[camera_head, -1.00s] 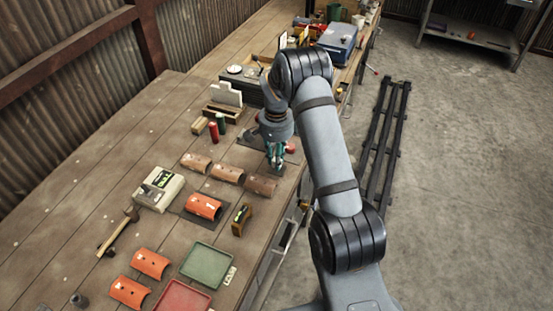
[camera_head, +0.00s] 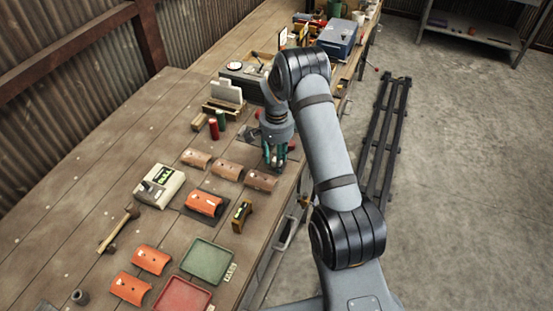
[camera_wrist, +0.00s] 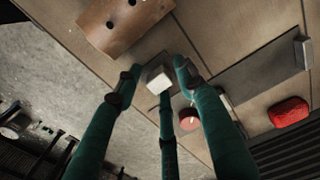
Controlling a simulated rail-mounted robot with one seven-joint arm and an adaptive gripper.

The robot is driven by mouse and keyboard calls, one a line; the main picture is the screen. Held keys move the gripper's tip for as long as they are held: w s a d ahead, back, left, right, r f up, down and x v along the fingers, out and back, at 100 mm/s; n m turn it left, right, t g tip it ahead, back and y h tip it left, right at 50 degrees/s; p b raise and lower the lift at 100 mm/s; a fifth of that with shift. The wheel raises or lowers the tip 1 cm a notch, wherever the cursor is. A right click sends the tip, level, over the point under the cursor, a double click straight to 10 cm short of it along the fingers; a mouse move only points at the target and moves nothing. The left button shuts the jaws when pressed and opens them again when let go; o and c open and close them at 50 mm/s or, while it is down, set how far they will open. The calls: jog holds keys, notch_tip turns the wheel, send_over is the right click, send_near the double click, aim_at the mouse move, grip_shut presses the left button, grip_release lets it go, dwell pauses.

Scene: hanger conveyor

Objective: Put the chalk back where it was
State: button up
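In the wrist view a small white block (camera_wrist: 158,83), which looks like the chalk, sits over a small dark square (camera_wrist: 152,68) on the wooden bench. My gripper (camera_wrist: 160,78) has three green fingers standing apart around the block. Gaps show between the block and the two upper fingertips; contact with the lower finger cannot be made out. In the head view my gripper (camera_head: 275,160) points down at the bench's right edge, beside a brown curved tile (camera_head: 260,181). The chalk cannot be made out in that view.
A red lump (camera_wrist: 289,112), a round red piece (camera_wrist: 189,119) and a flat grey plate (camera_wrist: 250,68) lie near my gripper. Red (camera_head: 213,129) and green (camera_head: 221,119) cylinders stand behind it. Orange tiles (camera_head: 204,203) and a green tray (camera_head: 206,262) lie nearer.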

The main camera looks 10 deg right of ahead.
jog(key=shift+r, duration=0.1)
jog(key=shift+r+p, duration=0.25)
jog(key=shift+p, duration=0.15)
jog(key=shift+w+r+b, duration=0.1)
jog(key=shift+r+b, duration=0.25)
jog(key=shift+b, duration=0.05)
notch_tip(320, 180, up, 11)
jog(key=b, duration=0.1)
jog(key=shift+f, duration=0.1)
dwell(0.9)
